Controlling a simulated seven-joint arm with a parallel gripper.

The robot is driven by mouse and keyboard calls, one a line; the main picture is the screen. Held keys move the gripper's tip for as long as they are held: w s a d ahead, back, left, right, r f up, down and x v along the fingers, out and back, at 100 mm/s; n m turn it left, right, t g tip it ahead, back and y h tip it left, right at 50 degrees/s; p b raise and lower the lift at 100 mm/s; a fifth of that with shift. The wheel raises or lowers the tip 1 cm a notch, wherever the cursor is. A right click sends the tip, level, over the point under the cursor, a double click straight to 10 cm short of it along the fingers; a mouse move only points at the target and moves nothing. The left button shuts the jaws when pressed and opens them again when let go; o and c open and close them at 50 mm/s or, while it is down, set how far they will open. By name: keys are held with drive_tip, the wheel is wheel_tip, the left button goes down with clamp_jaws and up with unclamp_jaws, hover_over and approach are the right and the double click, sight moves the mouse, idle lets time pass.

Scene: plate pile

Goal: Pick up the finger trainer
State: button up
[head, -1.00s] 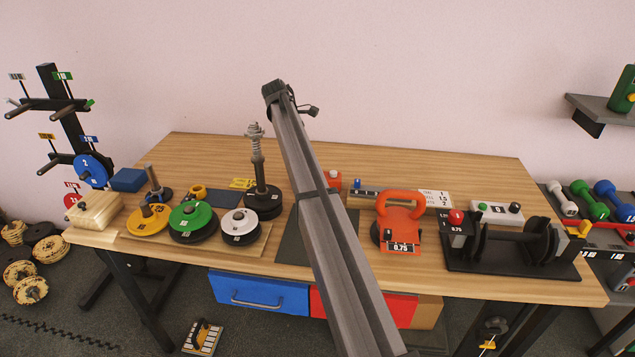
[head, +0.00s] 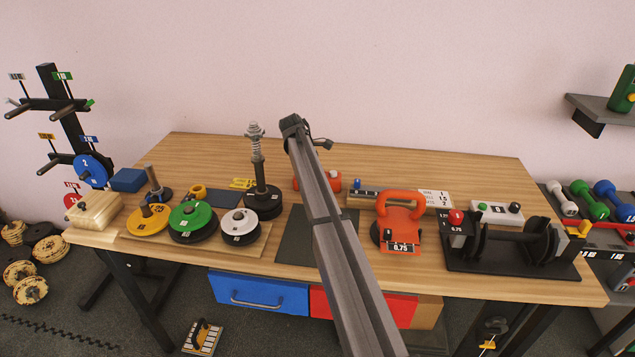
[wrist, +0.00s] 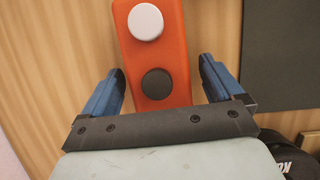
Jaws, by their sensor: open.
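An orange block with a white and a dark round button on top, seemingly the finger trainer (wrist: 171,77), lies on the wooden table in the wrist view. In the head view it shows as an orange-red piece (head: 333,182) partly hidden behind my arm. My gripper (wrist: 162,68) is open, with one blue finger on each side of the block's near end. The block lies between the fingers with a gap on both sides. I cannot tell the height of the fingers over the table. The gripper is hidden by my arm in the head view.
A dark mat (head: 293,248) lies in front of the block. A black post with a spring (head: 258,170) and green (head: 191,215) and white (head: 240,222) discs stand left. An orange-handled weight (head: 401,205) and black roller stand (head: 512,255) are right. The table's back is clear.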

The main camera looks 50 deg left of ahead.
drive_tip(key=shift+c, duration=0.3)
drive_tip(key=c, duration=1.2)
